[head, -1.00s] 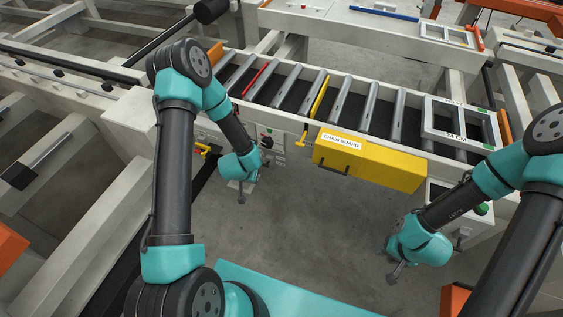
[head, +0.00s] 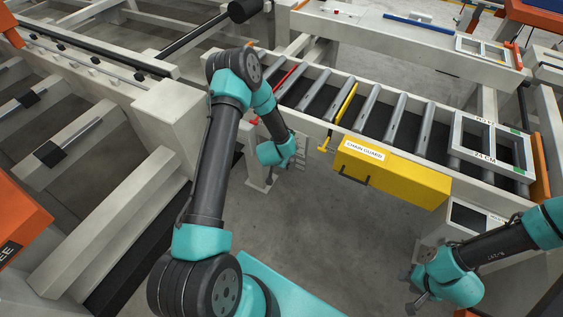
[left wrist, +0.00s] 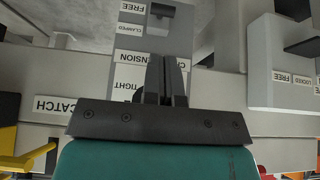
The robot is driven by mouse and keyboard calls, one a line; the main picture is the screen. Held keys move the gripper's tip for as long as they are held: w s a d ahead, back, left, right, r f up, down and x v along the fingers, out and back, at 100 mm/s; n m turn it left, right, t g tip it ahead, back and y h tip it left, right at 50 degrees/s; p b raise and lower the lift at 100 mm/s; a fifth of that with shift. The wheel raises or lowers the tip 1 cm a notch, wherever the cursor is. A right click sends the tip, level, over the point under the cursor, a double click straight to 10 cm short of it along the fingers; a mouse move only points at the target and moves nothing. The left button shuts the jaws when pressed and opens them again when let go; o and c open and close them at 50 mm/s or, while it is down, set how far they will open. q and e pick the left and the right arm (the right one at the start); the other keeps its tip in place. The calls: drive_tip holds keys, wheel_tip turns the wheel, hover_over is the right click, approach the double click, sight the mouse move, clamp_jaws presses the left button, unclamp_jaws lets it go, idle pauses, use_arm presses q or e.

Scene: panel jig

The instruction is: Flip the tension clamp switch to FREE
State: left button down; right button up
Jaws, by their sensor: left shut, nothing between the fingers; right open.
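In the left wrist view, a light grey panel (left wrist: 185,40) carries upside-down labels reading FREE (left wrist: 132,7) and CLAMPED (left wrist: 131,29). A black switch lever (left wrist: 160,14) stands beside these labels, near the top edge. My left gripper (left wrist: 166,62) is shut and empty, below the lever in the picture and apart from it. Its fingers partly cover labels with TENSION and TIGHT. In the head view, my left gripper (head: 270,181) is by the frame's near side, and my arm hides the panel there. My right gripper (head: 417,303) is open at lower right, away from the panel.
A yellow chain guard (head: 390,172) hangs on the conveyor's near side, right of my left gripper. Rollers (head: 362,108) and a light frame (head: 456,140) lie above. In the left wrist view, a CATCH label (left wrist: 60,105) is at left and another black lever (left wrist: 302,45) at right.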

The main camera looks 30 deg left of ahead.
use_arm(q)
drive_tip(key=x, duration=0.8)
drive_tip(key=shift+w+f, duration=0.2)
drive_tip(key=shift+f, duration=0.1)
drive_tip(key=shift+d, duration=0.15)
